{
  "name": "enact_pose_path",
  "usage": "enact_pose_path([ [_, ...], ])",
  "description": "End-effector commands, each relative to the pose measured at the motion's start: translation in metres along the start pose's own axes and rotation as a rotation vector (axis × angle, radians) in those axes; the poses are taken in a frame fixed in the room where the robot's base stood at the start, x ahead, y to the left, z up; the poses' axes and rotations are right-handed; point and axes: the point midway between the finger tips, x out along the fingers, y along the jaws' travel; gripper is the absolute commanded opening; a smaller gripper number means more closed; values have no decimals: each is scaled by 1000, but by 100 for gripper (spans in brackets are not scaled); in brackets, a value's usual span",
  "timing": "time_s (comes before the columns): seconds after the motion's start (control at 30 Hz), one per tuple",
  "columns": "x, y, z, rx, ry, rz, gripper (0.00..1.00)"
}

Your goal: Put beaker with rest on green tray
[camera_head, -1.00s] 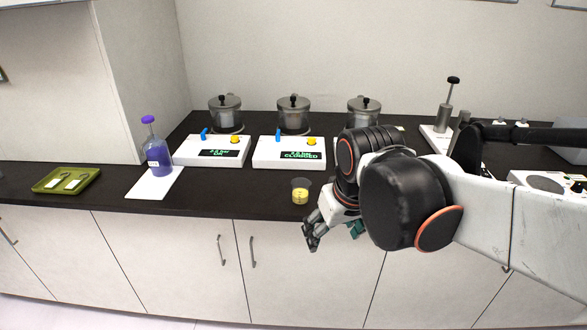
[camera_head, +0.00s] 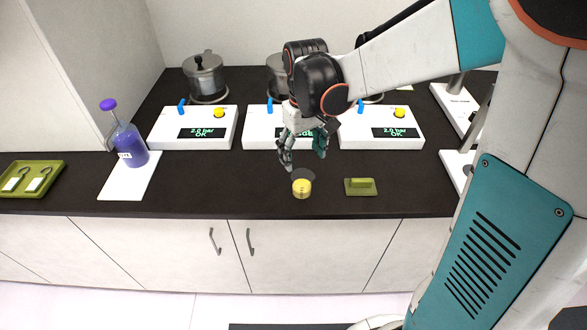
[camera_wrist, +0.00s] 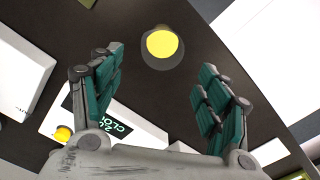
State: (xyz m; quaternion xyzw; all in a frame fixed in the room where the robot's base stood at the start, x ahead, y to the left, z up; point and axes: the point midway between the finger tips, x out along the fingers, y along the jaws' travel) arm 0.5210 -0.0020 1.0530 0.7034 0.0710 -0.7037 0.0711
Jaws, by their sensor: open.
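A small clear beaker (camera_head: 302,187) with yellow contents stands upright on the dark counter near its front edge. In the wrist view the beaker (camera_wrist: 162,46) is seen from above, beyond the fingertips. The green tray (camera_head: 62,168) lies at the far left of the counter and holds two small white-tagged items. My gripper (camera_head: 304,160) is above and just behind the beaker, pointing down. Its teal-padded fingers (camera_wrist: 160,72) are spread apart with nothing between them, and do not touch the beaker.
White pressure units (camera_head: 194,128) and metal pots (camera_head: 204,76) line the back. Counter between mat and beaker is clear.

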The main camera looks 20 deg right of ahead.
Motion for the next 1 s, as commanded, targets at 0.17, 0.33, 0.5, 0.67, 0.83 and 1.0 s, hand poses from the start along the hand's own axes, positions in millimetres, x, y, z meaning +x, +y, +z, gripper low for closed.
enact_pose_path([
  [0.17, 35, 0, 0, 0, 1, 0, 69],
  [0.33, 48, 0, 0, 0, 1, 0, 69],
  [0.5, 56, -1, 2, 0, 1, 0, 69],
  [0.67, 77, -3, 6, 0, 1, 0, 69],
  [0.83, 99, -3, 6, 0, 1, 0, 69],
  [1.0, 100, -3, 7, 0, 1, 0, 69],
])
